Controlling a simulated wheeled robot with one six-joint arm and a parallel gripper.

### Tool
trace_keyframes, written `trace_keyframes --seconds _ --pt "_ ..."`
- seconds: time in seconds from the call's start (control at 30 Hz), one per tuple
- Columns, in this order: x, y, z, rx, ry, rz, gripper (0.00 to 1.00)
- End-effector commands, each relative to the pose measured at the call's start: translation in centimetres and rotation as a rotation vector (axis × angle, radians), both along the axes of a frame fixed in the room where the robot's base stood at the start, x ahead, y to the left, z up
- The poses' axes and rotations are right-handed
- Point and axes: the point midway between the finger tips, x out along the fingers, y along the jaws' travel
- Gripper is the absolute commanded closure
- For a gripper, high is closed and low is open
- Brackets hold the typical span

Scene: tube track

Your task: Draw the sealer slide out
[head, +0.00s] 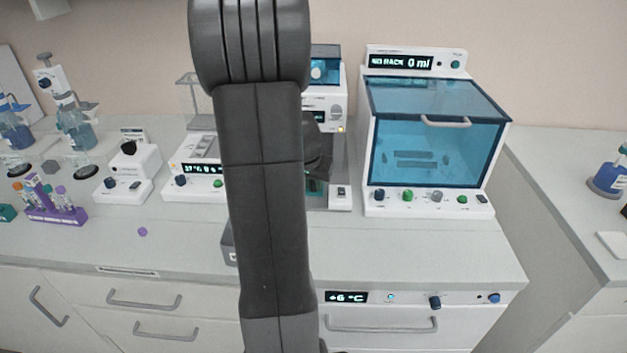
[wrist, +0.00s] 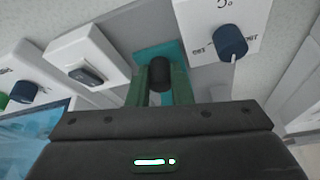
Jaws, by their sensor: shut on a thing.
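Between these lies a teal slide bed (wrist: 150,52) with a dark round handle (wrist: 160,72). My gripper (wrist: 162,88) has its green fingers on both sides of this handle and is shut on it. How far out the slide stands, I cannot tell.
The blue-windowed cabinet (head: 436,150) stands close on the right of the sealer. Left are a small white heater unit (head: 196,180) and a purple tube rack (head: 52,208). The counter front (head: 420,245) is mostly clear, with a drawer below.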

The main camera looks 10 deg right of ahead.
Motion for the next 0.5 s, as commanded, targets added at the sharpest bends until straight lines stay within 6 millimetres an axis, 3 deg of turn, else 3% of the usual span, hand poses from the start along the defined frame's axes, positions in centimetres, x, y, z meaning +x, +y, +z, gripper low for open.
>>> trace_keyframes --seconds 0.5 --pt "-4.5 0.9 0.0 -0.001 -0.005 0.002 1.00"
